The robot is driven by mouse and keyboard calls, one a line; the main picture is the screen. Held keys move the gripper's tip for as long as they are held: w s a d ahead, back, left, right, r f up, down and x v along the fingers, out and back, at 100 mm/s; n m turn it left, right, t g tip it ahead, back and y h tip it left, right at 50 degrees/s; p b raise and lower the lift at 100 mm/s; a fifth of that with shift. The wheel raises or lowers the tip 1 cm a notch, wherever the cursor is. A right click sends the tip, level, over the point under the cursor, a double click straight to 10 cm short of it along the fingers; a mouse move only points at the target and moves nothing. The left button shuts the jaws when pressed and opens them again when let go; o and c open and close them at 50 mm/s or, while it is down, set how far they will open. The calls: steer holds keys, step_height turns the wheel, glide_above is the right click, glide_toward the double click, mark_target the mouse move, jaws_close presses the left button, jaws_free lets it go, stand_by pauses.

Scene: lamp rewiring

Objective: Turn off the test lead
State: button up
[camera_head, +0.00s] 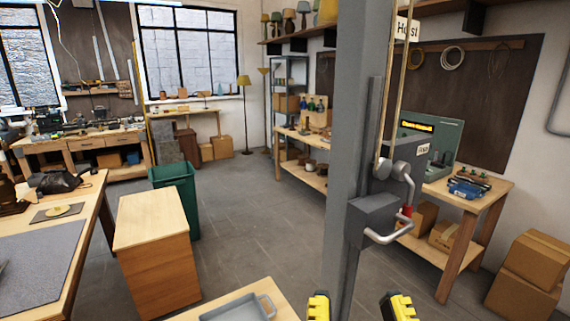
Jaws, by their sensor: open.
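My gripper (358,307) shows at the bottom edge as two yellow-and-black fingertips set wide apart. It is open, with nothing visible between the tips. A green test unit (448,135) with a lit amber display stands on the right-hand bench, partly behind the hoist post. The gripper is nearer to me and well apart from this unit. I cannot make out the test lead or its switch.
A grey post (350,150) with a "Hoist" label (407,28), a grey box and a bent handle (388,238) stands close in front. A wooden cabinet (158,255), green bin (178,190) and cardboard boxes (525,275) stand around. Open floor (255,210) lies in the middle.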

step_height(320, 180, up, 25)
steer(key=p, duration=2.1)
steer(key=shift+f, duration=0.15)
